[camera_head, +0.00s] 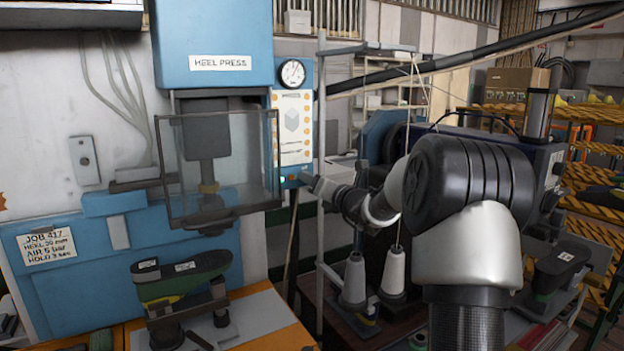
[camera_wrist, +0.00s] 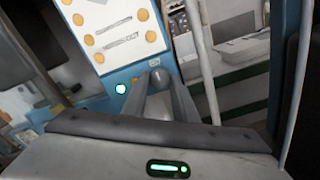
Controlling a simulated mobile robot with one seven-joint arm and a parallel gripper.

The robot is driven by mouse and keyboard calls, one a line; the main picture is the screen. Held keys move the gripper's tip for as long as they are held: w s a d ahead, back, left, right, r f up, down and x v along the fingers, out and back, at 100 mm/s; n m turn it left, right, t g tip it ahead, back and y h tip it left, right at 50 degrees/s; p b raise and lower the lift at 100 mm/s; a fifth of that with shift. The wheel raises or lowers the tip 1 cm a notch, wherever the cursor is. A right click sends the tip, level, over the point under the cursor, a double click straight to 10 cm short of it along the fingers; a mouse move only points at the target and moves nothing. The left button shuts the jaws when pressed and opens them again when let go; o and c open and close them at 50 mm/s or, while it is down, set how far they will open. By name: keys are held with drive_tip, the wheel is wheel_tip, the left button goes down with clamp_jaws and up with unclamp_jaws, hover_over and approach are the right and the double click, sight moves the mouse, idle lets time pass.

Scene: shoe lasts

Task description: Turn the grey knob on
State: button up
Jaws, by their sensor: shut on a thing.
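The blue heel press (camera_head: 215,62) stands at the left, with a control panel on its right side. In the wrist view the grey knob (camera_wrist: 158,77) is at the lower edge of that panel, between my two fingertips. My gripper (camera_wrist: 160,90) is shut on it. In the head view my gripper (camera_head: 309,180) reaches the panel from the right, and its fingers hide most or all of the knob. A green light (camera_head: 283,180) glows left of the knob; it also shows in the wrist view (camera_wrist: 120,88).
A clear guard (camera_head: 222,165) hangs in front of the press head. A round gauge (camera_head: 292,73) sits above the panel's white card (camera_head: 295,125). A green shoe last (camera_head: 185,275) rests on a stand below. Thread cones (camera_head: 354,280) and a thin upright pole stand close under my arm.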

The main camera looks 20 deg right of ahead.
idle(0.4)
drive_tip(key=o, duration=1)
drive_tip(key=shift+o, duration=0.2)
drive_tip(key=s+d+b, duration=0.1)
drive_tip(key=s+d, duration=0.2)
drive_tip(key=s, duration=1.4)
drive_tip(key=shift+d, duration=0.15)
drive_tip(key=shift+s, duration=0.1)
